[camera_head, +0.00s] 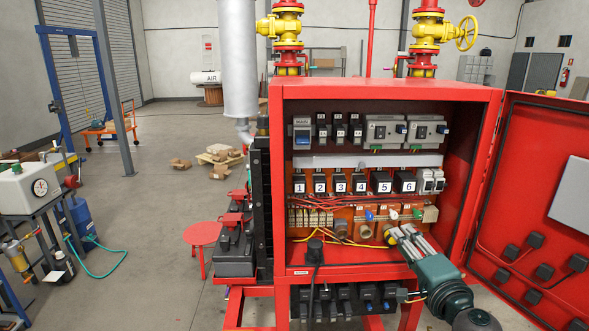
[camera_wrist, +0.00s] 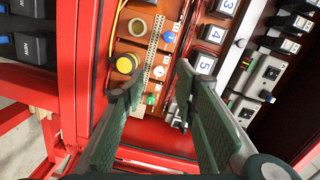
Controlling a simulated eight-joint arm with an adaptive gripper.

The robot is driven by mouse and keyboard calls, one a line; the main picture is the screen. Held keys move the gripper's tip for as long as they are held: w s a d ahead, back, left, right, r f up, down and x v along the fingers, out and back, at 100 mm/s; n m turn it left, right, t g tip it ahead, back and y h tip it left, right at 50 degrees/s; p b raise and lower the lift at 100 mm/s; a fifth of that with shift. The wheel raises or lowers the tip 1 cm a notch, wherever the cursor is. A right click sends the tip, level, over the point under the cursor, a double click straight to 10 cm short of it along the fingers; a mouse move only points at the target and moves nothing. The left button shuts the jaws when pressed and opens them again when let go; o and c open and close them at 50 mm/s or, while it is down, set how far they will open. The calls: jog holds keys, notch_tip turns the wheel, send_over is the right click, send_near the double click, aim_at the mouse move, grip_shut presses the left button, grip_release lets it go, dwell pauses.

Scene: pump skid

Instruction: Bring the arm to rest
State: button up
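My gripper (camera_head: 408,233) is at the lower right of the open red cabinet (camera_head: 390,92), in front of its lower row of parts. In the wrist view, its two green-grey fingers (camera_wrist: 158,82) are apart with nothing between them. A yellow knob (camera_wrist: 126,64) is by the left fingertip. I cannot tell how far the fingertips are from the panel, or whether they touch it.
The cabinet door (camera_head: 530,200) stands open on the right, close to my arm. Numbered black blocks (camera_head: 340,185) and loose wires (camera_head: 320,205) fill the cabinet. A plug with a cable (camera_head: 315,245) is at its lower left. Open floor (camera_head: 150,220) lies to the left.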

jog(key=s+a+f+n+g+y, duration=0.1)
jog(key=s+a+f+n+g, duration=0.15)
jog(key=s+a+n, duration=0.35)
jog(key=s+a+f+n+g+y, duration=0.2)
jog(key=a+n+g, duration=0.1)
jog(key=a, duration=0.4)
jog(key=s+d+f+n+g+h, duration=0.1)
jog(key=s+f+n+g+h, duration=0.1)
jog(key=s, duration=0.5)
jog(key=s+d+f+n+g+h, duration=0.1)
jog(key=s+n+g+h, duration=0.1)
jog(key=s, duration=0.5)
jog(key=shift+d+f+n+g, duration=0.3)
jog(key=shift+f+n+g, duration=0.05)
jog(key=shift+n, duration=0.45)
